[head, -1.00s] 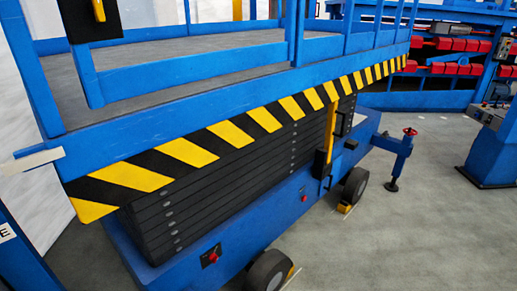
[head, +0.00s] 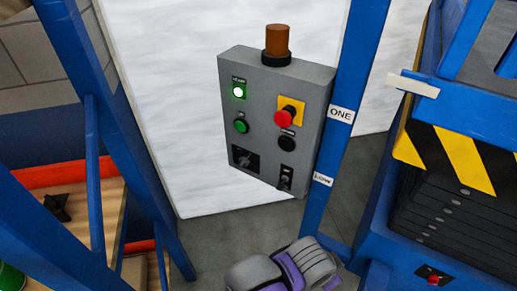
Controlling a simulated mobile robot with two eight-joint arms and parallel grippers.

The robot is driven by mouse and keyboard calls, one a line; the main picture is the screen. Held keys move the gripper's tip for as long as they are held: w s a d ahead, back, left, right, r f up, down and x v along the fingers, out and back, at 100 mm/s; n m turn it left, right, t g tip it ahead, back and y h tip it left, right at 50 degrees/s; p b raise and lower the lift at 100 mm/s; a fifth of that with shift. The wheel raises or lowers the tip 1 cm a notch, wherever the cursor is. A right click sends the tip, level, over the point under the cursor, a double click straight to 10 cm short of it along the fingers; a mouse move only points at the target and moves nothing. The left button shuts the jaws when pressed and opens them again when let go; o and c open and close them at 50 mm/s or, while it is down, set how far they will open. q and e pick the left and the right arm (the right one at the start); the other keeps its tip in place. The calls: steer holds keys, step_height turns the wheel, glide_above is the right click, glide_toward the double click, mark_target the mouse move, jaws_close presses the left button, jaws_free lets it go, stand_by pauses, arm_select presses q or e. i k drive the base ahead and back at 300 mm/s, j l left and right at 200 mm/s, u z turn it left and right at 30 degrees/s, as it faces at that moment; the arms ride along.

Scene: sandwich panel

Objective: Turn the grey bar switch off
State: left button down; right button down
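A grey control box (head: 262,140) hangs in the middle of the head view, turned slightly to the right. At its lower left is a black square plate with a grey bar switch (head: 244,158); its bar looks slanted, and I cannot read its markings. A small dark toggle-like switch (head: 285,178) sits at the lower right. The box also carries a lit green lamp (head: 239,91), a green button (head: 241,126), a red emergency button (head: 284,118) on a yellow plate and a black button (head: 287,143). Neither gripper is in view.
An orange-brown beacon (head: 277,42) tops the box. A blue post (head: 350,100) labelled ONE stands right of it, before a blue striped lift (head: 455,150). A blue rack with wooden shelves (head: 90,200) stands left. A grey and purple rounded object (head: 285,268) is at the bottom.

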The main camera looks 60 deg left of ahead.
mark_target(244, 160)
steer(key=k+u, duration=0.1)
steer(key=u, duration=1.6)
steer(key=i+j+u, duration=0.15)
steer(key=j+u, duration=0.15)
steer(key=u, duration=0.15)
